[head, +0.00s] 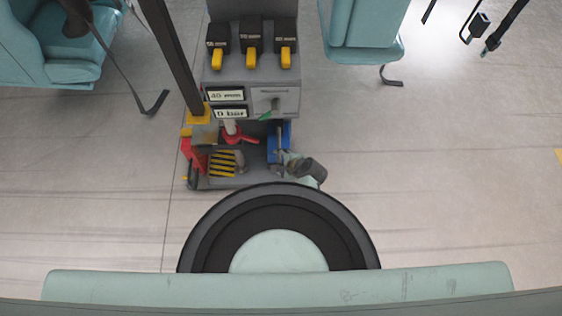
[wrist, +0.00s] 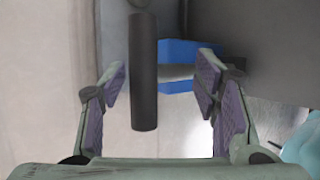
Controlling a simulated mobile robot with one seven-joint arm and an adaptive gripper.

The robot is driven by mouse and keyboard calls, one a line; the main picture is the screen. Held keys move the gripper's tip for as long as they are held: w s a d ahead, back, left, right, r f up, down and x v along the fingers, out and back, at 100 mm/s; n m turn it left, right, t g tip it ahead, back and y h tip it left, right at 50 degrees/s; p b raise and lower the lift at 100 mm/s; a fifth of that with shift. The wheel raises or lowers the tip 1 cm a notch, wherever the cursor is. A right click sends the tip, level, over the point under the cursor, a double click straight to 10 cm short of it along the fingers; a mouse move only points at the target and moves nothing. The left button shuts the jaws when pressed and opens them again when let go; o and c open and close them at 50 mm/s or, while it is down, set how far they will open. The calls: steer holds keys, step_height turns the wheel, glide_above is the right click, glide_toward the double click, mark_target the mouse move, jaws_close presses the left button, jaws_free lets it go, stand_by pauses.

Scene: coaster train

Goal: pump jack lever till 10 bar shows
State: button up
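The pressure display (head: 231,113) on the grey unit's front reads "0 bar". A dark, round lever handle (wrist: 144,75) hangs down in the wrist view. It looks to lie between the spread fingers of my gripper (wrist: 166,95), nearer the left finger, with a gap showing on both sides. The gripper is open and grips nothing. In the head view my gripper (head: 297,165) is at the lower right of the unit, beside a blue block (head: 279,142). The blue block (wrist: 178,52) also shows behind the handle in the wrist view. The handle is hard to make out in the head view.
Another display (head: 226,95) above appears to read "30 mm". Three yellow-tipped levers (head: 252,58) sit higher on the unit. A red valve handle (head: 240,136) and a yellow-black striped part (head: 225,163) are to the left. Teal seats (head: 362,35) stand behind. Floor to the right is clear.

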steer(key=shift+s, duration=0.1)
jaws_close()
stand_by(0.4)
